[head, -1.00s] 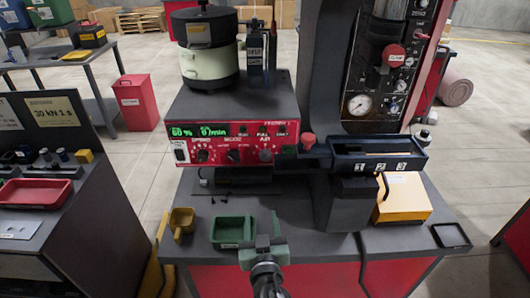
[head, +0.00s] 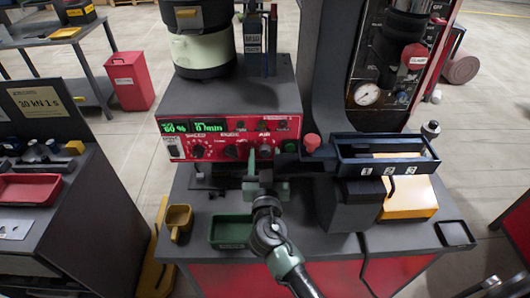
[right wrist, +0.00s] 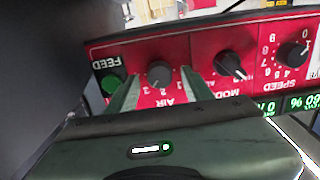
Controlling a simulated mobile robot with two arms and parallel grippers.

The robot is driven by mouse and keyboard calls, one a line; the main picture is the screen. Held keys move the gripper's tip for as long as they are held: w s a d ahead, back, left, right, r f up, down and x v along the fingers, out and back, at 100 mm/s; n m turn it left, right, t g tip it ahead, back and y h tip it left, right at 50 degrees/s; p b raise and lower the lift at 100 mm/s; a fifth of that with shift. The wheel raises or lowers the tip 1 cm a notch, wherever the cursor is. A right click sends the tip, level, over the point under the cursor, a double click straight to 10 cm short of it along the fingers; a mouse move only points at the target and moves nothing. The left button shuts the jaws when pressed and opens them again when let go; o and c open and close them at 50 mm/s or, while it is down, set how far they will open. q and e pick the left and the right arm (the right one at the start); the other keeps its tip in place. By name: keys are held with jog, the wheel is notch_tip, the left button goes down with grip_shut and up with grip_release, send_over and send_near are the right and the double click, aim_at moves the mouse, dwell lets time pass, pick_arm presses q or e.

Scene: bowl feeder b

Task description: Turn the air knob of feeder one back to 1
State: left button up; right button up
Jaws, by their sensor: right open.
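The air knob (head: 265,152) is the small dark round knob at the right of the feeder's red front panel (head: 222,151). In the right wrist view the panel appears upside down, with the air knob (right wrist: 160,73) between the tips of my fingers. I cannot read its setting surely. My right gripper (head: 266,170) is open in front of the panel. In the wrist view its green fingers (right wrist: 160,84) stand one on each side of the knob; whether they touch it is unclear. My left gripper is not in view.
The mode knob (right wrist: 235,65) and speed knob (right wrist: 291,53) sit beside the air knob; the green feed button (right wrist: 112,84) is on its other side. The dark three-slot tray (head: 385,157) juts out right of the panel. A green tray (head: 230,232) and yellow scoop (head: 179,221) lie in front.

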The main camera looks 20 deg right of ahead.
jog(key=shift+w, duration=0.25)
grip_shut()
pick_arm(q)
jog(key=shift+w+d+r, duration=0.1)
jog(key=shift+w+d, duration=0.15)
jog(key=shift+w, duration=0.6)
